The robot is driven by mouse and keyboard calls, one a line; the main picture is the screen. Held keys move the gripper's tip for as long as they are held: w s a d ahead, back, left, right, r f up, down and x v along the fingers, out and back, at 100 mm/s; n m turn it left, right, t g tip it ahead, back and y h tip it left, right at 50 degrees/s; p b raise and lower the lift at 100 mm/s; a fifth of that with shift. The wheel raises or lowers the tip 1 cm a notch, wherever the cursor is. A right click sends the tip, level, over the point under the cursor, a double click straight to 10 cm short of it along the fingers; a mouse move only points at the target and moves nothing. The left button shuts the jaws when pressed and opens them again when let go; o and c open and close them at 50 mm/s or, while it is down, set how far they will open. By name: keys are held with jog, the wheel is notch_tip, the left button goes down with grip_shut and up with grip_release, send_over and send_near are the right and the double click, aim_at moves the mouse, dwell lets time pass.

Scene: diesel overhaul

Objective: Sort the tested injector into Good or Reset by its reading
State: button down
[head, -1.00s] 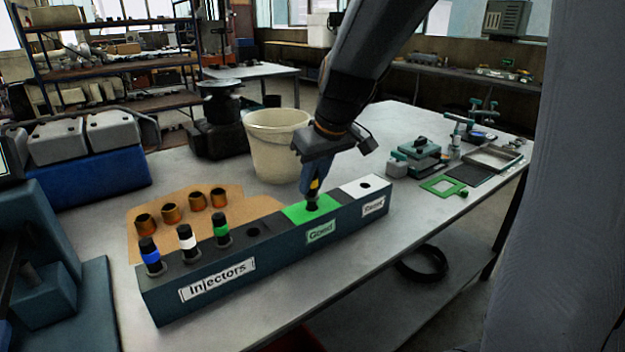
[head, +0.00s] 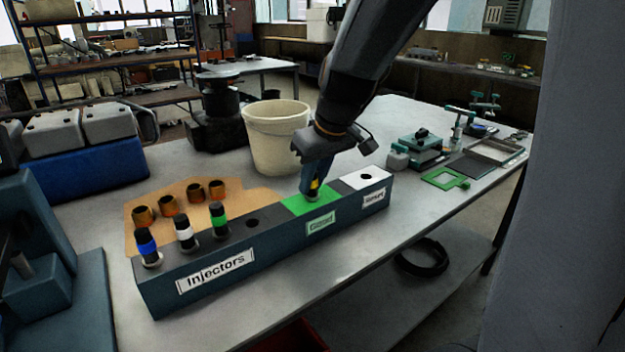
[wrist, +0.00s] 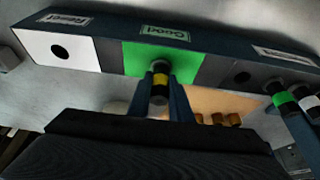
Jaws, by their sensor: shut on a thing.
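The tested injector (wrist: 160,86) is dark with a yellow band. It stands at the green Good section (head: 298,205) of the injector rack, its lower end at or in the hole there. My gripper (head: 312,186) is shut on it from above; in the wrist view the two fingers (wrist: 161,98) flank it. The white Reset section (head: 352,181) has an empty hole and also shows in the wrist view (wrist: 82,52). How deep the injector sits is hidden by the fingers.
The rack (head: 170,297) holds blue-, white- and green-banded injectors (head: 218,219) at its left, beside an empty hole. A cream bucket (head: 277,140) stands close behind my gripper. Fixtures (head: 418,147) stand at right.

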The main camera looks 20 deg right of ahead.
dwell(0.3)
jog(key=c, duration=1.1)
grip_release()
jog(key=shift+r, duration=0.15)
jog(key=shift+r+p, duration=2.95)
jog(key=shift+r, duration=0.45)
jog(key=s+f+m+g, duration=0.1)
jog(key=s+f, duration=0.3)
jog(key=s, duration=0.1)
jog(key=s+f+m+g+h, duration=0.1)
jog(key=s+f, duration=0.3)
jog(key=s, duration=0.2)
jog(key=s+f+m+g, duration=0.1)
jog(key=s+f, duration=0.3)
jog(key=s, duration=0.2)
jog(key=shift+m, duration=0.3)
